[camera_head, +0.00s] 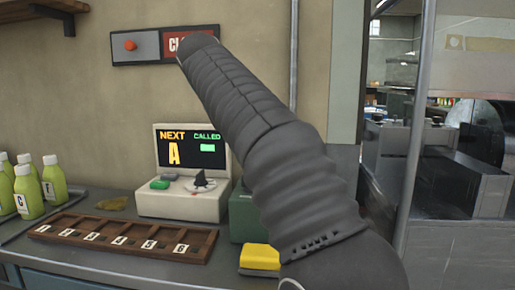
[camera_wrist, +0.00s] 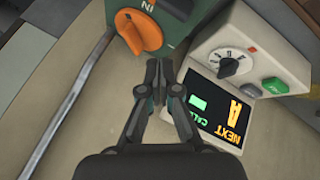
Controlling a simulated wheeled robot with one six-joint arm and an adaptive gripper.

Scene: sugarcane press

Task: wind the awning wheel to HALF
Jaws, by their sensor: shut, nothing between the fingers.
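I cannot make out an awning wheel or a HALF mark in either view. My gripper (camera_wrist: 158,72) is shut and empty in the wrist view. Its tips are close to an orange knob (camera_wrist: 138,30) on a green box (camera_wrist: 178,22), apart from it as far as I can tell. Letters on the box are partly cut off. In the head view my dark arm reaches up across the middle and hides part of the green box (camera_head: 241,212). My gripper cannot be seen there.
A cream console (camera_head: 180,207) with a lit NEXT/CALLED screen (camera_head: 192,149) stands on the counter. A slotted wooden tray (camera_head: 100,238), green bottles (camera_head: 27,195) and a yellow block (camera_head: 260,258) are nearby. A wall sign (camera_head: 150,46) has a red knob. A metal rod (camera_wrist: 70,100) runs at left.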

